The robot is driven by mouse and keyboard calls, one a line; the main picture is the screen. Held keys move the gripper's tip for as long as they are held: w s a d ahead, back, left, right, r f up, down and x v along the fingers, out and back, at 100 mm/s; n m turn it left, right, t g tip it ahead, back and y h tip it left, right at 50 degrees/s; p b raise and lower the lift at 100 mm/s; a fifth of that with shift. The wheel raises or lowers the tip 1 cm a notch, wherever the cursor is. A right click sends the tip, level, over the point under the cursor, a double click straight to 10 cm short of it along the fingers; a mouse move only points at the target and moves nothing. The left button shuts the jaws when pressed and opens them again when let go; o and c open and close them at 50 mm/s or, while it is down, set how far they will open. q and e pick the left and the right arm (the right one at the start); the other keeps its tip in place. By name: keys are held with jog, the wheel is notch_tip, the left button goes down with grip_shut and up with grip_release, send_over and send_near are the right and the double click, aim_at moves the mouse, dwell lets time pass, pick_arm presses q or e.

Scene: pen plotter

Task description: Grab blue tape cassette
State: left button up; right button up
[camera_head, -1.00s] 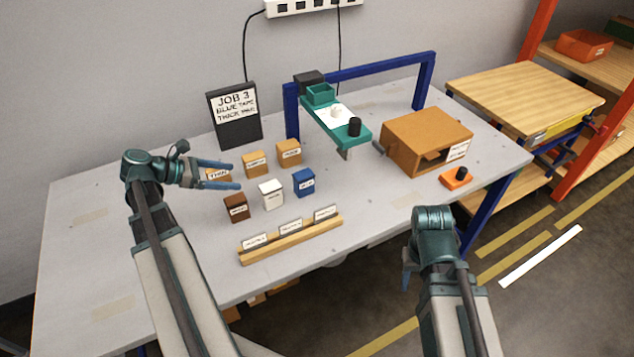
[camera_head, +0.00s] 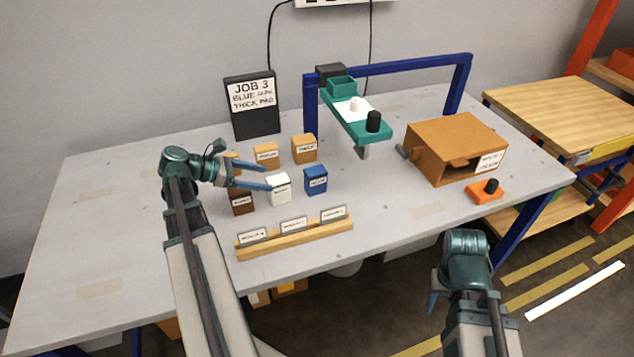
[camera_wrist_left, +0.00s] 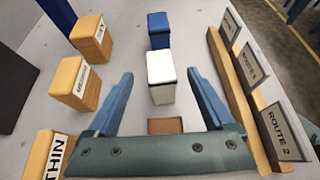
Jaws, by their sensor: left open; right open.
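The blue tape cassette (camera_head: 315,181) stands upright on the grey table, right of the white cassette (camera_head: 279,190). In the left wrist view the blue cassette (camera_wrist_left: 160,30) is beyond the white cassette (camera_wrist_left: 160,80). My left gripper (camera_head: 268,178) is open and empty, with its fingers pointing toward the white cassette. In the left wrist view its fingertips (camera_wrist_left: 160,75) lie apart, on either side of the near part of the white cassette. A brown cassette (camera_head: 242,204) is partly hidden by the left gripper. My right gripper (camera_head: 432,303) hangs off the table's front edge, mostly hidden by its arm.
Orange pads (camera_head: 304,149) stand behind the cassettes. A wooden rail (camera_head: 295,240) with route cards lies in front. The blue plotter frame (camera_head: 400,68) with its teal carriage (camera_head: 362,125), a brown box (camera_head: 455,148) and an orange switch block (camera_head: 484,192) are to the right.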

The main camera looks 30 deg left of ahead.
pick_arm(q)
send_near(313, 170)
jog(key=f, duration=0.1)
jog(key=w+d+f, duration=0.1)
jog(key=shift+w+d+f, duration=0.15)
jog(key=shift+w+f, duration=0.1)
jog(key=shift+f, duration=0.05)
jog(key=shift+w+d+f+b, duration=0.25)
jog(key=shift+w+d, duration=0.35)
jog(key=shift+w, duration=0.1)
jog(key=shift+w+d+f+b, duration=0.25)
jog(key=shift+w+d, duration=0.3)
jog(key=shift+w, duration=0.15)
jog(key=shift+w+d+f+b, duration=0.2)
jog(key=shift+w+d+b, duration=0.05)
jog(key=shift+w+d, duration=0.4)
grip_shut()
